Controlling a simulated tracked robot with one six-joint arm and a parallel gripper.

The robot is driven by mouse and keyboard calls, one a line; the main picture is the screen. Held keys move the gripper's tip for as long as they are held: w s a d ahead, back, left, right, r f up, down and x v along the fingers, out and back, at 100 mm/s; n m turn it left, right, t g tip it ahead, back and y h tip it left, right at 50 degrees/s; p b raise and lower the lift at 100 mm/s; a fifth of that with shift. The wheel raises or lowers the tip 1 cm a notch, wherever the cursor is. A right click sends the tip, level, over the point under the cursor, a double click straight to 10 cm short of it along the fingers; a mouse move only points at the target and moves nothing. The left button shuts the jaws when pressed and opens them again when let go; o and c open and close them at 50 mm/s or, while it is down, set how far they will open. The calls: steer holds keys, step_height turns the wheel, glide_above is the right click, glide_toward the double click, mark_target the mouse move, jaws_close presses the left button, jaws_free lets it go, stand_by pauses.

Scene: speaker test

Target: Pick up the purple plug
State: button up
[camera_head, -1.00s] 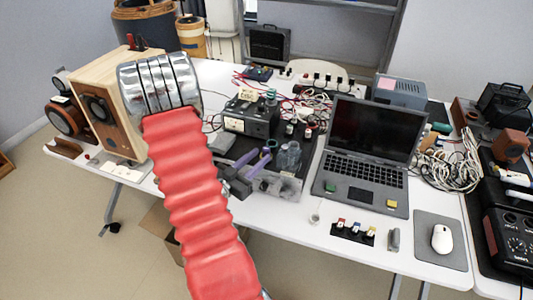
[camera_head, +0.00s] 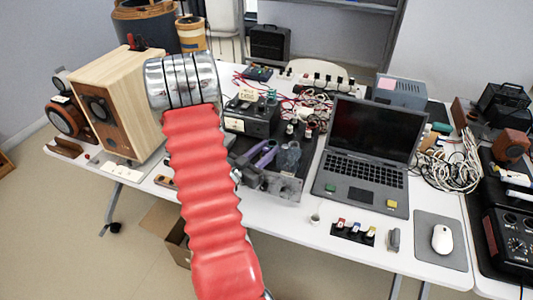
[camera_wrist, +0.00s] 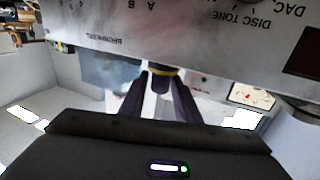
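My gripper (camera_wrist: 160,82) shows in the wrist view with two dark purple fingers standing apart. Between and just beyond the fingertips is a small dark piece with a yellow band (camera_wrist: 161,71), close against a grey labelled panel (camera_wrist: 200,30). It may be the purple plug, but its colour is unclear, and I cannot tell whether the fingers touch it. In the head view my gripper (camera_head: 257,153) reaches over the table beside a black box of equipment (camera_head: 250,118). Its purple fingers look spread there. I cannot make out a separate purple plug in the head view.
A wooden speaker (camera_head: 135,100) stands left of my arm. An open laptop (camera_head: 365,150) sits to the right, with small coloured plugs (camera_head: 353,231) in front of it. Cables and a power strip (camera_head: 320,82) lie behind. A mouse (camera_head: 441,239) is at the far right.

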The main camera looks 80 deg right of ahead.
mark_target(267, 148)
steer(key=shift+c, duration=0.5)
jaws_close()
steer(key=shift+r, duration=0.15)
steer(key=shift+r, duration=4.85)
